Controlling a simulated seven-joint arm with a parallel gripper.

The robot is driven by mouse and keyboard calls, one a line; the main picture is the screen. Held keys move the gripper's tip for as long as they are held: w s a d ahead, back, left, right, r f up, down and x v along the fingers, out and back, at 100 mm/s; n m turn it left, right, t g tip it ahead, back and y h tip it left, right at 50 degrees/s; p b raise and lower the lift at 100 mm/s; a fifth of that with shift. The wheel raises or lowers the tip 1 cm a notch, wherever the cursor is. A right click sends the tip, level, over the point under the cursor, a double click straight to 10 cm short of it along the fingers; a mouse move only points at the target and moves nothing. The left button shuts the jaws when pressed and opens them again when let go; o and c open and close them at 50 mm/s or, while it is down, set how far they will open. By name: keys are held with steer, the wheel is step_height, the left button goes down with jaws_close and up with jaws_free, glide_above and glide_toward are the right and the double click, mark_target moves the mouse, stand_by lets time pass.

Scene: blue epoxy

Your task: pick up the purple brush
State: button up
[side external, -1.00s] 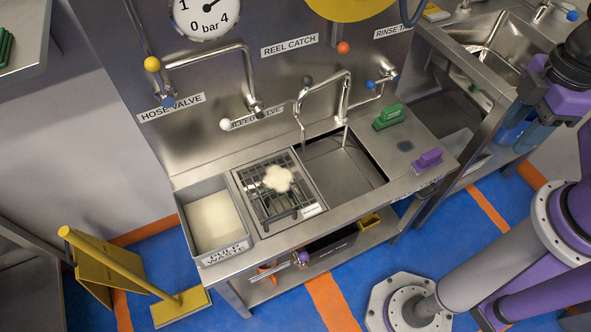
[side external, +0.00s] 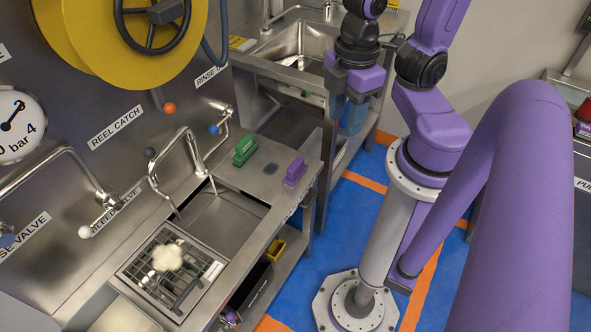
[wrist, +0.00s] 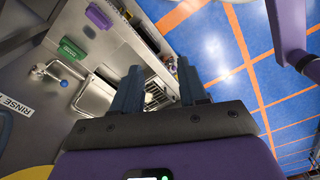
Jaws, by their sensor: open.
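The purple brush (side external: 294,172) lies on the right end of the steel sink counter (side external: 262,188), beside a small dark pad. It also shows at the top of the wrist view (wrist: 98,16). My gripper (side external: 352,118) hangs to the right of the brush and apart from it, with blue fingers pointing down. In the wrist view my gripper (wrist: 158,86) has its two fingers spread with nothing between them. The brush is outside the finger gap, up and to the left in that view.
A green brush (side external: 245,150) lies on the counter left of the purple one. The sink basin (side external: 222,222) and a grate (side external: 150,262) with a pale lump (side external: 167,257) are further left. Taps rise behind. A second sink (side external: 300,58) stands beyond. Blue floor is open to the right.

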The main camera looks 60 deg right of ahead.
steer(key=shift+o, duration=1.2)
